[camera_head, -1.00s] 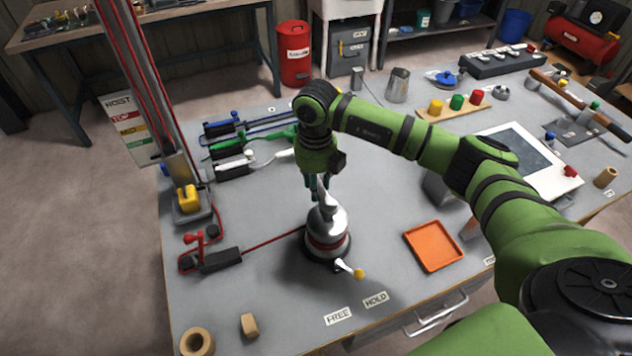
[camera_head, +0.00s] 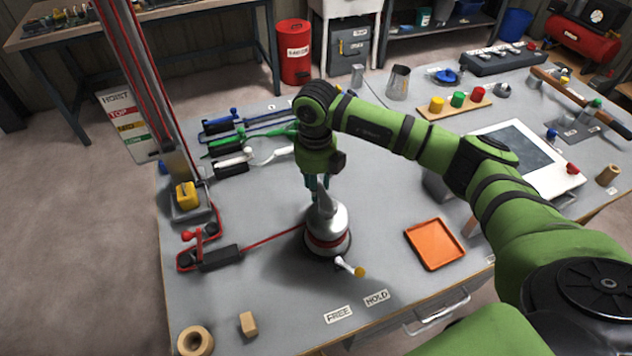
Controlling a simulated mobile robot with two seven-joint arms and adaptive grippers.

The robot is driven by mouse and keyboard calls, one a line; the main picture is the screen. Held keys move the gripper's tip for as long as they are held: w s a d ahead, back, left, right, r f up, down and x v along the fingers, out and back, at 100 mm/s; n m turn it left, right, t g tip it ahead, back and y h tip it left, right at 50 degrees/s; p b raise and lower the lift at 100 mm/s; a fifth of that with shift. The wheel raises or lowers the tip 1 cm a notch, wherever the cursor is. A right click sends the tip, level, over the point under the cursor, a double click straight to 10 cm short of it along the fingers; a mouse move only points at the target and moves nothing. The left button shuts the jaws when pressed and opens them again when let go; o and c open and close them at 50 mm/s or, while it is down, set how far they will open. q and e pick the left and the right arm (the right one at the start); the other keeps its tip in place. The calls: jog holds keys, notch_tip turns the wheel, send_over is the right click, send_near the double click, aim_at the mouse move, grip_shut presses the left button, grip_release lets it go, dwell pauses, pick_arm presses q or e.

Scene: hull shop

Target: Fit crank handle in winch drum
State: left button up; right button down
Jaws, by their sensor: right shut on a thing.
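The winch drum (camera_head: 336,222) is a silver, domed, upright body with a red band and a dark base, standing mid-table. My right gripper (camera_head: 317,188) points down just above the drum's top. It is shut on the grey metal crank handle (camera_head: 324,201), whose upper part is partly hidden by the fingers. The handle's lower end meets the drum's top in the picture; I cannot tell whether it is seated in it. My left gripper is not in view.
A red rope runs from the drum to a red-handled clutch (camera_head: 212,258) at left. An orange tray (camera_head: 434,244) lies to the right. FREE (camera_head: 338,314) and HOLD (camera_head: 376,298) labels mark the front edge. A hoist post with a yellow block (camera_head: 186,194) stands left.

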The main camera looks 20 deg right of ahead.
jog(key=shift+f+b, duration=0.85)
jog(key=shift+f, duration=0.05)
dwell(1.0)
jog(key=shift+c, duration=1.8)
grip_release()
jog(key=shift+r, duration=0.15)
jog(key=shift+r+p, duration=2.55)
jog(key=shift+r, duration=1.35)
jog(key=shift+f, duration=0.1)
